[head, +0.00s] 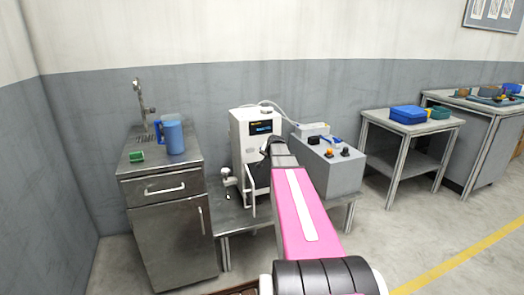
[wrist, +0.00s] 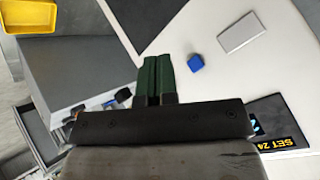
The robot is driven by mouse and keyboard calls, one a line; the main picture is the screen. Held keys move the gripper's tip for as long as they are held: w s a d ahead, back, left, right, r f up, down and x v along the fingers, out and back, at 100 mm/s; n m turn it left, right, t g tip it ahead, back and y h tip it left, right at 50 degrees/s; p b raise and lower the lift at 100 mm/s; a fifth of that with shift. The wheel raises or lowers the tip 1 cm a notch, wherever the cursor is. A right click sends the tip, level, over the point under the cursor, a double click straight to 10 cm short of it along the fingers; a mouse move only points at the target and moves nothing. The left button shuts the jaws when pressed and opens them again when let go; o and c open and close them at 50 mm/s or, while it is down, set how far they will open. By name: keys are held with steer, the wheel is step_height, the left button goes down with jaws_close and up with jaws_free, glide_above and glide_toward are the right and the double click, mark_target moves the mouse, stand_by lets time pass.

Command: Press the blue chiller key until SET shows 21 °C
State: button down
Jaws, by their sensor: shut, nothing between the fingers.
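The chiller (head: 241,127) is a white upright unit on a low metal bench, with a dark display (head: 261,128). In the wrist view, its tilted display (wrist: 285,142) reads "SET 24"; the reading above is partly hidden. The blue key (wrist: 196,63) stands out from the white panel, beside a larger pale grey rectangular key or plate (wrist: 240,32). My gripper (wrist: 157,60) is shut and empty, its green fingers together. The fingertips appear left of the blue key, apart from it in the picture. In the head view, my gripper (head: 268,144) is in front of the chiller and hides the key.
A grey control box (head: 328,165) with knobs and a blue-handled part stands right of the chiller. A metal cabinet (head: 165,215) with a blue jug (head: 174,136) and green sponge (head: 137,156) is at left. A table with a blue case (head: 408,114) is at right.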

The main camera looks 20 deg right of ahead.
steer(key=s, duration=0.4)
steer(key=shift+d, duration=0.1)
stand_by(0.4)
steer(key=shift+w, duration=0.25)
steer(key=w, duration=0.8)
steer(key=shift+w+a, duration=0.2)
steer(key=shift+w, duration=0.05)
steer(key=shift+w, duration=0.15)
stand_by(1.9)
steer(key=shift+w, duration=0.3)
